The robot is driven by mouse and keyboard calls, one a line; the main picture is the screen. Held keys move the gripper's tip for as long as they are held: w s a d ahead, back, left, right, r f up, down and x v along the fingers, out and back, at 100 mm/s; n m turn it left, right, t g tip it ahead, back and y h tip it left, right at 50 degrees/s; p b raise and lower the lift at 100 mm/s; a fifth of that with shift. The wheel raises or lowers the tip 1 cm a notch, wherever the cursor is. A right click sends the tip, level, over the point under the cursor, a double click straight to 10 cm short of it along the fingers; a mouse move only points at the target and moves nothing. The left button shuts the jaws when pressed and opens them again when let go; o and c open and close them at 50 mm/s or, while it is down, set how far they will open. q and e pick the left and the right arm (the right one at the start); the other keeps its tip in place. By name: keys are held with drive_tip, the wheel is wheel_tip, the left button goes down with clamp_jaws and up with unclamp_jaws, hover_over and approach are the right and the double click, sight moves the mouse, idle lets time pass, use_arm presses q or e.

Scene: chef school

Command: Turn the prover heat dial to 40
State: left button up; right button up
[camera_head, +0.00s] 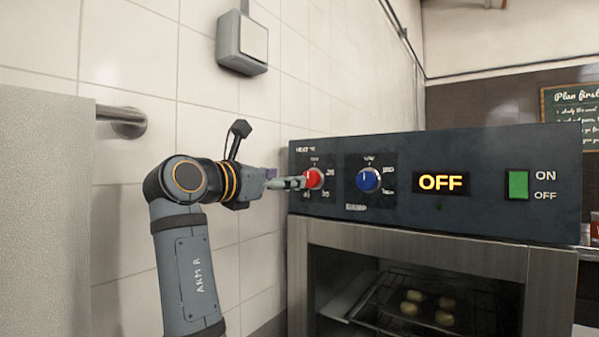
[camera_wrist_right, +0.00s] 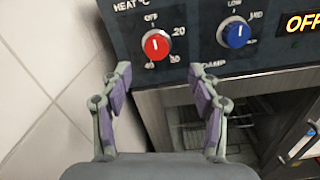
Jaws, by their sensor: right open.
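The red heat dial (camera_head: 314,179) is at the left end of the prover's dark control panel. In the right wrist view the red dial (camera_wrist_right: 156,45) has its white pointer line up toward the OFF mark. The 20 mark is at its upper right and the 40 mark at its lower left. My right gripper (camera_head: 297,183) is in front of the dial, level with it in the head view. In the wrist view its fingers (camera_wrist_right: 160,72) are spread apart, empty, with the dial just beyond the tips. My left gripper is in neither view.
The blue damp dial (camera_head: 368,180) sits right of the heat dial. A display (camera_head: 441,182) reads OFF, and a green switch (camera_head: 518,185) is further right. Below is the prover chamber with buns (camera_head: 428,307) on a rack. A tiled wall (camera_head: 130,60) stands close on the left.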

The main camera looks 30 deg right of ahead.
sight(309, 178)
drive_tip(key=p+x, duration=0.1)
drive_tip(key=x, duration=0.2)
drive_tip(key=p+x, duration=0.1)
drive_tip(key=x, duration=0.2)
drive_tip(key=p+x, duration=0.1)
drive_tip(key=x, duration=0.2)
drive_tip(key=shift+w+d+f, duration=0.2)
drive_tip(key=shift+w+d, duration=0.05)
drive_tip(key=shift+w, duration=0.3)
drive_tip(key=shift+c, duration=0.6)
drive_tip(key=c, duration=1.1)
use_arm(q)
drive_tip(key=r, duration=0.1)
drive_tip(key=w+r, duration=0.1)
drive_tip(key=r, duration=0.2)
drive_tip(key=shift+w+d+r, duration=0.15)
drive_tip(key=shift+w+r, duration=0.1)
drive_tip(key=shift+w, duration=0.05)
use_arm(e)
drive_tip(key=shift+o, duration=0.2)
